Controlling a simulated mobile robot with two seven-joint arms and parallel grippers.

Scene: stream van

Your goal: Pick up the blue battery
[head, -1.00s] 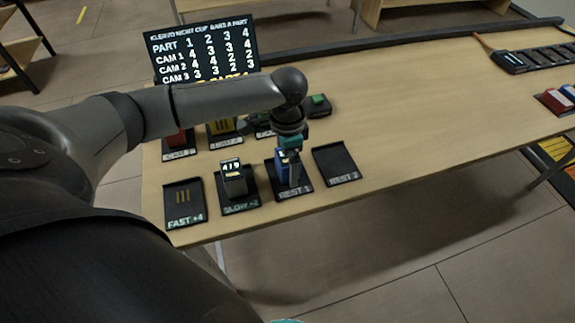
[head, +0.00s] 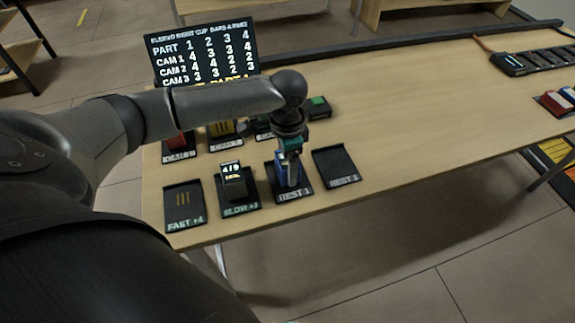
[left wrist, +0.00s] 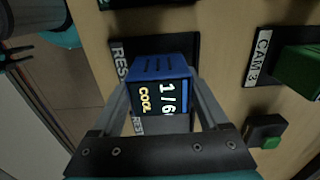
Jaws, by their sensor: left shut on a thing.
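The blue battery (left wrist: 158,68) is between the fingers of my left gripper (left wrist: 160,100) in the left wrist view. Its dark display face reads "1/6" and "COOL". In the head view the left gripper (head: 290,165) points down over the first REST pad (head: 305,192), shut on the blue battery (head: 281,175), which is partly hidden by the fingers. I cannot tell whether the battery touches the pad.
A dark battery reading "4/9" (head: 233,182) stands on the SLOW pad (head: 240,204), left of the gripper. The FAST pad (head: 184,205) and the right REST pad (head: 336,166) hold no battery. A display board (head: 202,55) stands behind. A green button box (head: 319,106) is near.

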